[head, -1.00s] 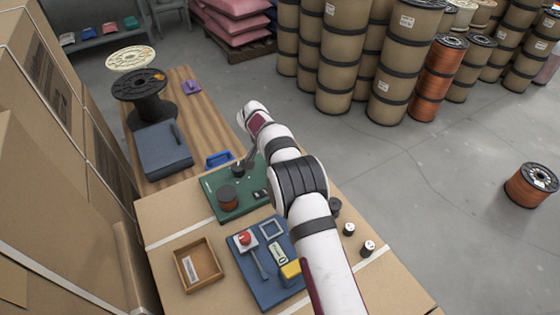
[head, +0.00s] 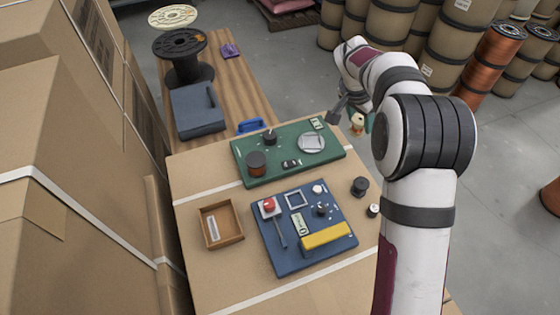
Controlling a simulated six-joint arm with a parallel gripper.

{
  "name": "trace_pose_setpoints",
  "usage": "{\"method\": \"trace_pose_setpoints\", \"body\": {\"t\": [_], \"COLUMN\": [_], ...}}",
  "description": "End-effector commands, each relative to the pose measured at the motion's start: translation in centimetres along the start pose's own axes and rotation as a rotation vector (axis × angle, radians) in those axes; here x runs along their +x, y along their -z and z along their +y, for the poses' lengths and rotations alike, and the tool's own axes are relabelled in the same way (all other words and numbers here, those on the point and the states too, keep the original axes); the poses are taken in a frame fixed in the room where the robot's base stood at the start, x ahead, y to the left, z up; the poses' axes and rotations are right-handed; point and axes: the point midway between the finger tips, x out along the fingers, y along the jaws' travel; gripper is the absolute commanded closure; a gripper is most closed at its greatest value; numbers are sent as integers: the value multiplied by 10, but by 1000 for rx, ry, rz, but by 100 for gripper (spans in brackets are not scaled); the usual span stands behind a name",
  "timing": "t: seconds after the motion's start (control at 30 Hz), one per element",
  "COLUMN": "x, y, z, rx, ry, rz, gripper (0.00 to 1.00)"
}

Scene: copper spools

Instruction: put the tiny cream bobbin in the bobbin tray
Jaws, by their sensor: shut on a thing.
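My gripper (head: 350,119) is at the far right corner of the green board, partly hidden by my own wrist. It is shut on a small cream bobbin (head: 357,125), which shows just below the wrist, held up past the board's edge. A shallow wooden tray (head: 208,240) with a pale label inside, which looks like the bobbin tray, sits at the left of the cardboard top. My gripper is well to the right of and beyond it.
The green board (head: 290,172) carries a dark copper spool (head: 256,163), a knob and a round grey plate (head: 312,143). The blue board (head: 290,262) has a red button and a yellow block (head: 325,236). Small spools (head: 359,186) stand at right. Stacked boxes (head: 90,200) rise at left.

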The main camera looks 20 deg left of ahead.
Motion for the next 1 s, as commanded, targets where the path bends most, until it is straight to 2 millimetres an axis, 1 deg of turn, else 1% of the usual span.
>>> {"method": "trace_pose_setpoints", "body": {"t": [0.07,0.17,0.27,0.3,0.37,0.4,0.47,0.5,0.6,0.63,0.73,0.8,0.87,1.0], "x": [-4,-14,-31,-38,-50,-58,-70,-76,-88,-91,-96,-96,-92,-81], "y": [-9,-34,-75,-94,-125,-147,-179,-200,-240,-249,-268,-279,-294,-339], "z": [-4,-15,-28,-31,-35,-35,-34,-30,-20,-17,-9,-10,-16,-42], "rx": [-15,-54,-116,-145,-192,-224,-275,-306,-373,-387,-419,-430,-435,-437], "ry": [4,17,41,51,70,84,108,122,152,160,174,178,178,176], "rz": [0,3,8,10,11,11,12,11,6,5,0,-1,-3,-3], "gripper": [100,100,100,100,100,100,100,100,100,100,100,100,100,100]}}
